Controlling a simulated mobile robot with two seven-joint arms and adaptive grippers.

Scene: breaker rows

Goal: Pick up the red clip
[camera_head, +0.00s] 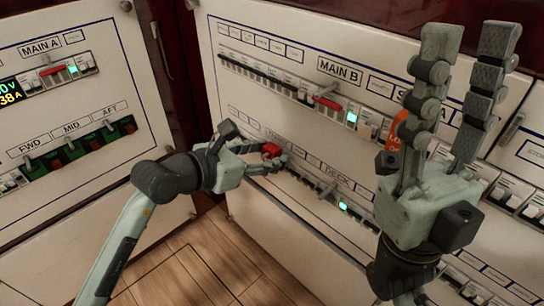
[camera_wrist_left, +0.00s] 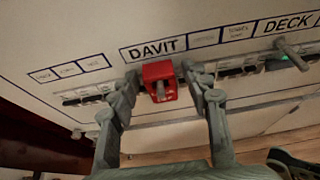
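The red clip (camera_head: 271,150) sits on the lower breaker row of the MAIN B panel. In the left wrist view the red clip (camera_wrist_left: 160,78) is just below the DAVIT label, with a grey pin on its front. My left gripper (camera_head: 266,158) is at the clip, one finger on each side of it. In the left wrist view its fingertips (camera_wrist_left: 161,72) are spread and close to the clip's sides; I see no clear grip. My right gripper (camera_head: 470,50) is open and empty, in front of the right part of the panel, its two fingers apart.
A red handle (camera_head: 328,103) sits below the MAIN B label and another (camera_head: 52,70) below MAIN A. An orange object (camera_head: 396,130) shows partly behind my right gripper. A protruding DECK lever (camera_wrist_left: 292,54) is right of the clip. Wooden floor (camera_head: 190,265) lies below.

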